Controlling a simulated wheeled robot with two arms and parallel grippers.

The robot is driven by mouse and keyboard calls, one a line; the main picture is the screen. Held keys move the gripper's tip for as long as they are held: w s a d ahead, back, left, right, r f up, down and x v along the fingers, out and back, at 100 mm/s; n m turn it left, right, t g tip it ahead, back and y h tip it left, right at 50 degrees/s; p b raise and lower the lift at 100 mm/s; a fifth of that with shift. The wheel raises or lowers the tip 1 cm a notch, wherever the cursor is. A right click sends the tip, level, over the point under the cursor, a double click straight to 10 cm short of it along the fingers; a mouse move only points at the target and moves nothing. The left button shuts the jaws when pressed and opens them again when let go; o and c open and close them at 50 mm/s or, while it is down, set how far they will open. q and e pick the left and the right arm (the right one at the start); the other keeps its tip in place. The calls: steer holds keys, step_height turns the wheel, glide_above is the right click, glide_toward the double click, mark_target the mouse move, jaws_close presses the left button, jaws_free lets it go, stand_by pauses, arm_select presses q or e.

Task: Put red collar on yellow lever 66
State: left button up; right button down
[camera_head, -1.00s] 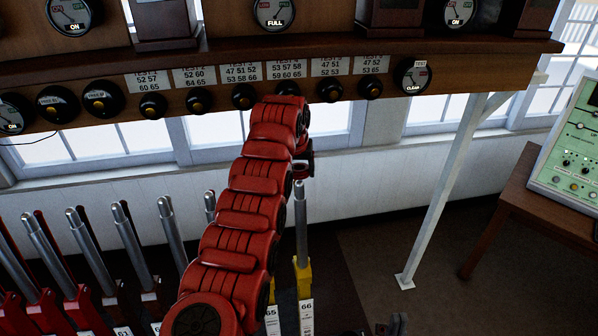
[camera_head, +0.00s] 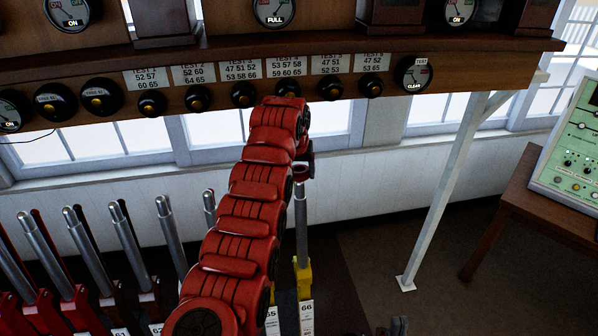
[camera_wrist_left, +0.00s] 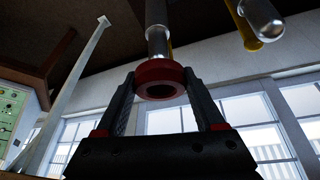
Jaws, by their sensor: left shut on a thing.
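The red collar (camera_wrist_left: 161,74) is a thick ring with a dark hole, held between the fingertips of my left gripper (camera_wrist_left: 163,84) in the left wrist view. A silver lever handle (camera_wrist_left: 157,40) meets the collar's far side there; I cannot tell whether its tip is inside the hole. In the head view, yellow lever 66 (camera_head: 302,275) stands upright with a silver handle and a "66" plate. My red left arm ends just above its top; the collar (camera_head: 304,168) shows there, partly hidden. Dark tips of my right gripper (camera_head: 398,326) show at the bottom edge.
Several silver-handled levers (camera_head: 88,250) stand in a row to the left, some red at the base. A wooden shelf with knobs and dials (camera_head: 245,95) runs above. A white post (camera_head: 440,200) and a table with a green panel (camera_head: 570,150) stand right.

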mark_target(299, 185)
arm_select(q)
steer(key=shift+s+f+b, duration=0.2)
steer(key=shift+f+b, duration=0.8)
steer(key=shift+f, duration=0.1)
steer(key=shift+f, duration=0.15)
steer(key=shift+s+d+f+b, duration=0.1)
steer(key=shift+s+f+b, duration=0.05)
steer(key=shift+f+b, duration=0.45)
steer(key=shift+s+f+b, duration=0.1)
steer(key=shift+f+b, duration=0.5)
steer(key=o, duration=1.2)
steer(key=shift+o, duration=0.2)
